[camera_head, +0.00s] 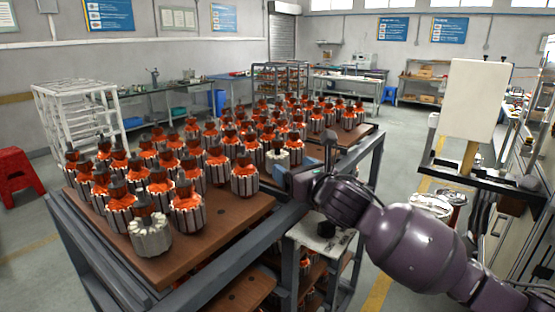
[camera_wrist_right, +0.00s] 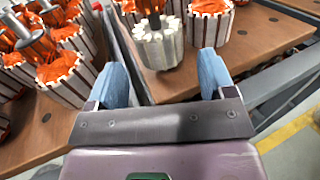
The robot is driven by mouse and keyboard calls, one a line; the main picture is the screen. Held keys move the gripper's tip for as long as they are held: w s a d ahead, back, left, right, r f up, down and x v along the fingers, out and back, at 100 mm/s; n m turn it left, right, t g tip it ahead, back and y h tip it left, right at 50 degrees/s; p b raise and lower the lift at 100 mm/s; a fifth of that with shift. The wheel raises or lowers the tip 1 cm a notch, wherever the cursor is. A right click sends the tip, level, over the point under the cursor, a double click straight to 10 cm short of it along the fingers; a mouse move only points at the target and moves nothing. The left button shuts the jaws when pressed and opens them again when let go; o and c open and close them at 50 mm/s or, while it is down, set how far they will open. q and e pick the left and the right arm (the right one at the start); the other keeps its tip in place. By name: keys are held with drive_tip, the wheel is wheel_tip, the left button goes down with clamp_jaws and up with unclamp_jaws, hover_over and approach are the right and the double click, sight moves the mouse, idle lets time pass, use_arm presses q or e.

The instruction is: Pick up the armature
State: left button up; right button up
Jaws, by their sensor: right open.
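Many armatures with dark shafts and orange windings stand upright on brown boards. One armature without orange winding, with a white slotted core (camera_head: 277,157), stands at the edge of the farther board, just beyond my right gripper (camera_head: 304,162). In the right wrist view what looks like this armature (camera_wrist_right: 160,48) stands upright ahead of and between the blue fingertips. My right gripper (camera_wrist_right: 163,75) is open and nothing is held in it. Another white-cored armature (camera_head: 150,235) stands at the near board's front corner. My left gripper is not in view.
The boards (camera_head: 225,222) rest on a grey metal cart frame (camera_head: 285,228), with a gap between near and far boards. Orange-wound armatures (camera_wrist_right: 210,22) stand close on both sides of the white one. A white panel (camera_head: 474,100) stands at right.

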sight(284, 162)
drive_tip(key=x, duration=0.3)
drive_tip(key=shift+w+a+r+p, duration=0.2)
drive_tip(key=shift+w+a+p, duration=0.05)
drive_tip(key=shift+a+p, duration=0.15)
drive_tip(key=shift+w+a+f, duration=0.1)
drive_tip(key=shift+w+a, duration=0.2)
drive_tip(key=shift+w, duration=0.25)
drive_tip(key=c, duration=0.8)
drive_tip(key=shift+c, duration=0.8)
drive_tip(key=shift+r, duration=0.2)
